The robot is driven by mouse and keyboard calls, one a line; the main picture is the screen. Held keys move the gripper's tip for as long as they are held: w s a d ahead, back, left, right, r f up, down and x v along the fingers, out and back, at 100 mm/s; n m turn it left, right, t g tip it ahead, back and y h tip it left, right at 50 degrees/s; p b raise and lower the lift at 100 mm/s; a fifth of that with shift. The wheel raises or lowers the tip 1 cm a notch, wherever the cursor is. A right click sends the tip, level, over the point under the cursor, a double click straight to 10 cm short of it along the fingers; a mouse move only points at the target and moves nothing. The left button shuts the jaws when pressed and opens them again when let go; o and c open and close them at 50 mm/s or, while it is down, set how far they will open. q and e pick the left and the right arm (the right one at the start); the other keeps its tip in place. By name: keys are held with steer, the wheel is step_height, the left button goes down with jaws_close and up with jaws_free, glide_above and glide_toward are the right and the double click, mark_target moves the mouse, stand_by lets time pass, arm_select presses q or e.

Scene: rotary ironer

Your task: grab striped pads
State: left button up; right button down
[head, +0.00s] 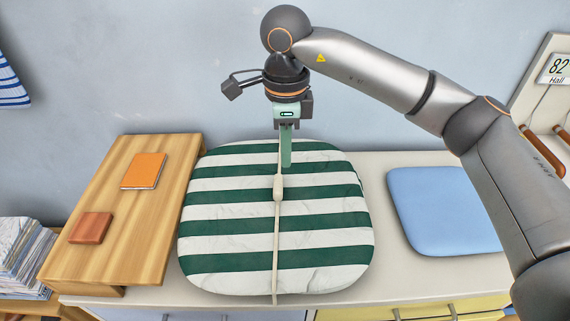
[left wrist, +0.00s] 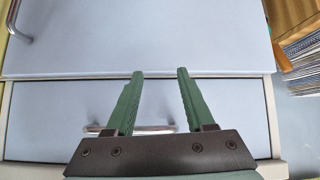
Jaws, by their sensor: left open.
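The striped pads (head: 235,222), dark green and white, lie as a thick rounded bundle on the counter in the head view. A pale cord (head: 276,240) runs over the middle from back to front, with a thicker toggle-like piece (head: 278,188) on it. My right gripper (head: 286,164) points down over the back part of the pads, next to the cord. Its fingers overlap in this view, so whether they hold anything or touch the pads is unclear. My left gripper (left wrist: 160,74) is open and empty in the left wrist view, in front of pale drawer fronts.
A wooden board (head: 125,225) with an orange notebook (head: 143,171) and a brown block (head: 90,228) is left of the pads. A blue cushion (head: 445,210) lies right. A drawer handle (left wrist: 155,129) shows near my left fingers. Papers (head: 22,255) are stacked far left.

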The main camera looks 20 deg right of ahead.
steer(key=c, duration=1.6)
jaws_free()
steer(key=shift+r, duration=0.25)
steer(key=shift+c, duration=1.6)
jaws_free()
